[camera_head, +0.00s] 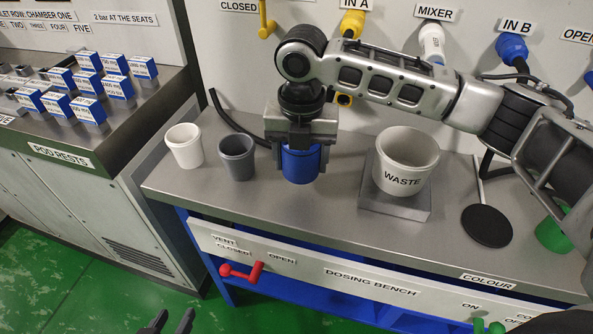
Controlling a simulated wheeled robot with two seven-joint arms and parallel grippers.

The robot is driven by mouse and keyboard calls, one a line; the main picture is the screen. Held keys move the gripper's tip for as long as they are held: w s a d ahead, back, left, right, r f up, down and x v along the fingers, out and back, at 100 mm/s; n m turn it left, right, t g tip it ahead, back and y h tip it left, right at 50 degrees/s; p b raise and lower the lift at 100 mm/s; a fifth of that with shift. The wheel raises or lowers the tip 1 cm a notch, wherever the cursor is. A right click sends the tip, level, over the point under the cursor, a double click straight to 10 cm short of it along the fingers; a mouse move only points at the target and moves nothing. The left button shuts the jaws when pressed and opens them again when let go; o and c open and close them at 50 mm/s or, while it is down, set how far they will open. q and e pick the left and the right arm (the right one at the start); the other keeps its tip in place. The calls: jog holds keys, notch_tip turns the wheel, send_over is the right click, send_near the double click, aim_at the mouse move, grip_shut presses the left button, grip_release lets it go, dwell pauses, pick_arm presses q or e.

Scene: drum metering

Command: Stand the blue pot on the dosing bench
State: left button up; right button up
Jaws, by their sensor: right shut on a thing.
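The blue pot (300,167) is upright over the dosing bench (345,225), right of a dark grey pot. My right gripper (297,154) points straight down and is shut on the blue pot, a finger on each side. The gripper body hides the pot's top. The pot's base looks level with the bench top, but I cannot tell whether it touches. My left gripper (167,324) shows only as two dark fingertips at the bottom edge, apart, with nothing seen between them.
A white pot (185,146) and the dark grey pot (237,157) stand to the left. A WASTE container (405,162) sits on a grey block to the right. Beyond it are a black disc (487,226) and a partly hidden green pot (552,235).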

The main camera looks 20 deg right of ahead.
aim_at(296, 172)
jog(key=shift+w+a+f, duration=0.2)
jog(key=shift+w+f, duration=0.5)
jog(key=shift+f, duration=0.2)
jog(key=shift+w+f, duration=0.1)
jog(key=shift+f, duration=1.55)
jog(key=o, duration=1.1)
jog(key=shift+f, duration=0.15)
